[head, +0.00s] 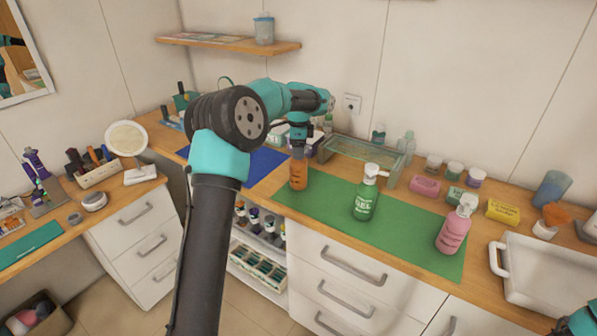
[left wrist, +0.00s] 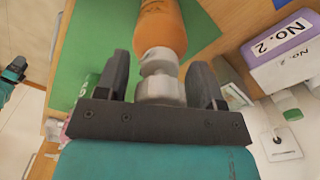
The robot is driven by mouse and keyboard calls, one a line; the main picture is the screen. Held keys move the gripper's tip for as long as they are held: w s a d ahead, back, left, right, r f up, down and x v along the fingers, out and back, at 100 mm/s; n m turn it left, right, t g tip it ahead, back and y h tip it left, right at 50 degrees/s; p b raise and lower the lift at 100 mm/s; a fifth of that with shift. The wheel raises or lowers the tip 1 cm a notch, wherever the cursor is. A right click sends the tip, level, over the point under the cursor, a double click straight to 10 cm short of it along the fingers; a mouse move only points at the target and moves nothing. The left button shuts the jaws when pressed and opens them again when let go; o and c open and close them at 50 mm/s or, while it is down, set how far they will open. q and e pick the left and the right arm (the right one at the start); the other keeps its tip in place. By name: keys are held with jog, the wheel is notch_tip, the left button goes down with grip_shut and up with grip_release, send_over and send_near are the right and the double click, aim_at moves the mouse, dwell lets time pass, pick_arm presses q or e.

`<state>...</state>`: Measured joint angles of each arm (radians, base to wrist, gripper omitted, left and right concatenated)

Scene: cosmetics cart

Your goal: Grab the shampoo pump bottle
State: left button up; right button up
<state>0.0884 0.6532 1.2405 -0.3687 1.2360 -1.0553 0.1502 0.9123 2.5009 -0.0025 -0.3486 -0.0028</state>
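An orange bottle (head: 298,177) stands upright at the left end of the green mat (head: 322,205). A green pump bottle (head: 365,198) stands on the mat's middle and a pink pump bottle (head: 454,228) near its right end. I cannot read which is shampoo. My left gripper (head: 299,152) points down over the orange bottle. In the left wrist view, the fingers of the left gripper (left wrist: 158,82) are apart, on either side of the pale top of the orange bottle (left wrist: 162,25), with gaps showing. Part of my right arm (head: 580,320) shows at the lower right; its fingers are unclear.
A blue mat (head: 255,164) lies left of the green one. A clear glass box (head: 360,152) stands behind. Small jars and soaps, including a yellow box (head: 503,212), stand right of the bottles. A white tray (head: 548,270) fills the right end. The mat between the bottles is clear.

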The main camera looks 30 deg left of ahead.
pick_arm(q)
grip_shut()
dwell(0.3)
jog(key=shift+r, duration=1.85)
jog(key=s+d+r, duration=0.1)
jog(key=s+d, duration=0.7)
jog(key=s, duration=0.5)
jog(key=shift+s+d+r, duration=0.15)
jog(key=shift+s, duration=0.2)
